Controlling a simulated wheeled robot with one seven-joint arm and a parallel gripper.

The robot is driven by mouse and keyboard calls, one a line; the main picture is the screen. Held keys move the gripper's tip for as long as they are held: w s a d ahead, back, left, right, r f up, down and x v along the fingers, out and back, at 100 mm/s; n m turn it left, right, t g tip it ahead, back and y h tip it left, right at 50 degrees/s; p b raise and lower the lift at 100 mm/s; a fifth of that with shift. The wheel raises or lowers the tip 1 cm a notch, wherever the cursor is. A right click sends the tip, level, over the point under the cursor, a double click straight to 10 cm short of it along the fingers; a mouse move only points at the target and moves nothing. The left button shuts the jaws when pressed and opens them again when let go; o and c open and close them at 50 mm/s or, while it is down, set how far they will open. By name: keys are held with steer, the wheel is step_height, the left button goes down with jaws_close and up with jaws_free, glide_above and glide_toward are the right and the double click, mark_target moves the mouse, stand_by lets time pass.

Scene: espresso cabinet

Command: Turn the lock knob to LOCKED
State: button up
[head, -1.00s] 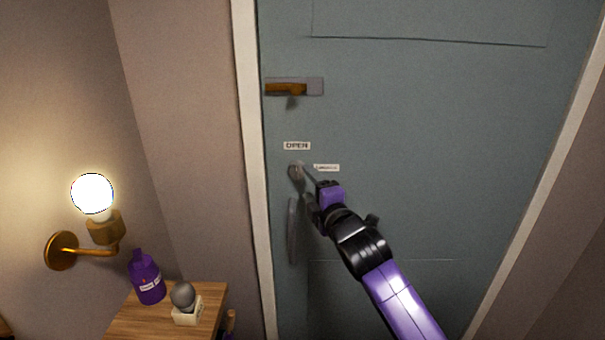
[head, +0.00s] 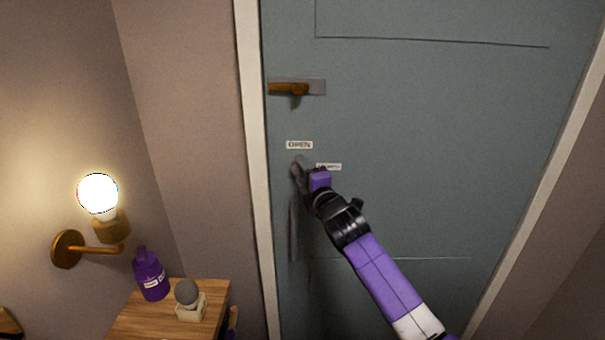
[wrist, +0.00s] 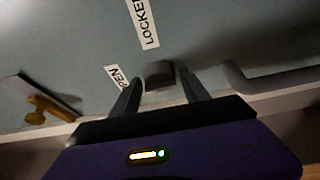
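The lock knob (wrist: 160,72) is a small dark knob on the blue-grey door (head: 420,130). In the wrist view my gripper (wrist: 161,78) has its two fingers apart, one on each side of the knob. Narrow gaps seem to show between fingers and knob; contact is not clear. In the head view my gripper (head: 303,171) is at the door and partly covers the knob. The OPEN label (head: 299,145) sits above the knob and the LOCKED label (head: 329,167) to its right. Both labels, OPEN (wrist: 118,76) and LOCKED (wrist: 143,22), also show in the wrist view. The knob's pointing direction is not readable.
A brass lever handle (head: 288,88) is higher on the door. A vertical grey pull handle (head: 294,230) is just below the knob. At left are a lit wall lamp (head: 98,194) and a wooden cabinet (head: 150,318) with a purple bottle (head: 151,277). The door's right side is clear.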

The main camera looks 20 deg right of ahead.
steer(key=c, duration=1)
steer(key=shift+f, duration=0.1)
